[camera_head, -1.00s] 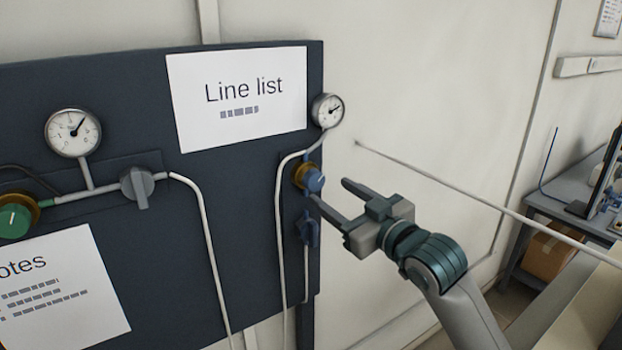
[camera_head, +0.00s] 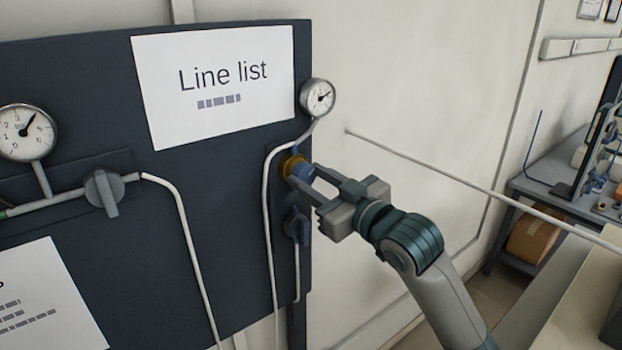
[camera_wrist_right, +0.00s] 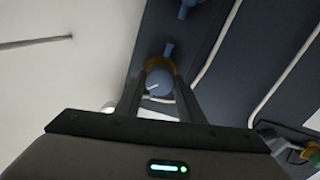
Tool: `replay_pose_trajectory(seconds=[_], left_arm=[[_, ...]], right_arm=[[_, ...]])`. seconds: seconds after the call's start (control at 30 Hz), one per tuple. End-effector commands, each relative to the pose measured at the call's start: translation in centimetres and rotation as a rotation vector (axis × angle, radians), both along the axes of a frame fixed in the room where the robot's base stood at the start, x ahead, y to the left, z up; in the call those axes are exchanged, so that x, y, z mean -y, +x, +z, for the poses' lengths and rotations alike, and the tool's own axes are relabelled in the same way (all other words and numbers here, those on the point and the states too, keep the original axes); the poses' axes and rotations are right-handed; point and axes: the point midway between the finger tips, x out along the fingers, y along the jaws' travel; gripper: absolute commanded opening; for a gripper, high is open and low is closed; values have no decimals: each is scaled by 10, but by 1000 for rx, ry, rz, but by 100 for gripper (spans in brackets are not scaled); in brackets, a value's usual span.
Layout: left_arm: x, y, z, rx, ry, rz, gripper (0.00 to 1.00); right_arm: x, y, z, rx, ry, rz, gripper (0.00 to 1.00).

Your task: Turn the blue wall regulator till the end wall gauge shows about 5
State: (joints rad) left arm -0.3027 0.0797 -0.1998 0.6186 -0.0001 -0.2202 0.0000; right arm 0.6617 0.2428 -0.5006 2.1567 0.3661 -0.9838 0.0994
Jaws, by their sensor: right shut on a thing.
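The blue wall regulator (camera_head: 300,170) with its brass collar sits at the right edge of the dark panel. My right gripper (camera_head: 303,178) is shut on its knob, one finger on each side. In the right wrist view the blue knob (camera_wrist_right: 159,82) with a white mark shows between the two fingers (camera_wrist_right: 158,92). The end wall gauge (camera_head: 317,97) is a small round dial above the regulator. Its needle points up and to the right, but its numbers are too small to read. My left gripper is not in view.
A blue valve handle (camera_head: 297,226) sits just below the regulator. A larger gauge (camera_head: 27,132) and a grey valve knob (camera_head: 104,192) are on the panel at left. A thin rod (camera_head: 430,175) crosses at right, before a grey bench (camera_head: 560,180).

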Motion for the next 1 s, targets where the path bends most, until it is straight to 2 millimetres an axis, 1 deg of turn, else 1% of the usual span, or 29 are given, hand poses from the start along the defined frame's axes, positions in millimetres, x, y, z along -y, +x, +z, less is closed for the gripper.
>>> replay_pose_trajectory(seconds=[0.03,0.07,0.23,0.53,0.87,0.9,0.97,1.0], left_arm=[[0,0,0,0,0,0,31],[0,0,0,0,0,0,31],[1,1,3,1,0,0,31],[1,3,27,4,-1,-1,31],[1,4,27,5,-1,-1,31],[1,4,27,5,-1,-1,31],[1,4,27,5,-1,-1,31],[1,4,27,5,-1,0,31]], right_arm=[[0,0,0,0,0,0,16],[0,0,0,0,0,0,13],[0,0,1,-11,14,0,13],[-1,1,2,-139,186,1,13],[0,1,0,-154,213,0,13],[0,1,0,-154,213,0,40],[0,1,0,-154,213,0,54],[0,1,0,-154,212,1,54]])
